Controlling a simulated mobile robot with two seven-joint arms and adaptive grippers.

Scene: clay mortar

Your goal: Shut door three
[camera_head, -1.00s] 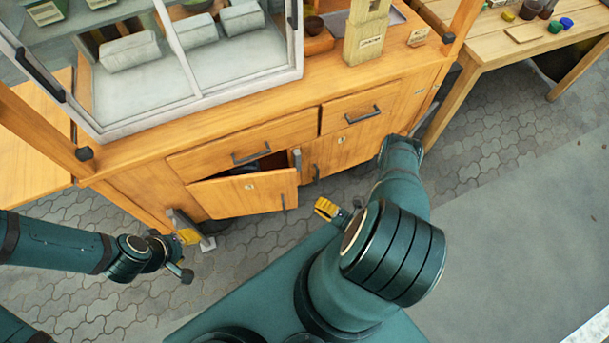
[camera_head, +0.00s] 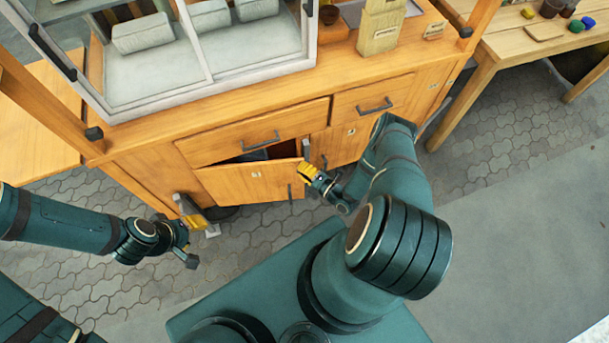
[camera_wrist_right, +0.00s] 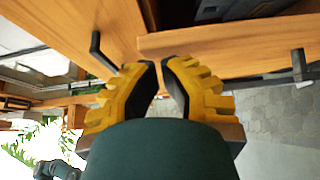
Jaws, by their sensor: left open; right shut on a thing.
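A wooden lower door (camera_head: 240,184) of the cabinet stands partly open, with a dark gap along its top. Its number plate (camera_head: 256,174) is too small to read. My right gripper (camera_head: 305,167) has yellow fingers at the door's right edge. In the right wrist view the fingers (camera_wrist_right: 160,65) are nearly together at the end of the door panel (camera_wrist_right: 225,45); they appear shut on its edge, with the contact partly hidden. The door's dark handle (camera_wrist_right: 300,65) is to their right. My left gripper (camera_head: 198,214) is open near the cabinet's lower left corner, apart from the door.
A drawer (camera_head: 250,136) above the door is closed. The neighbouring door (camera_head: 345,143) looks closed. A glass case (camera_head: 200,65) and wooden blocks stand on the cabinet top. A wooden table (camera_head: 510,45) stands at the right. Paving (camera_head: 495,150) is clear in front of it.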

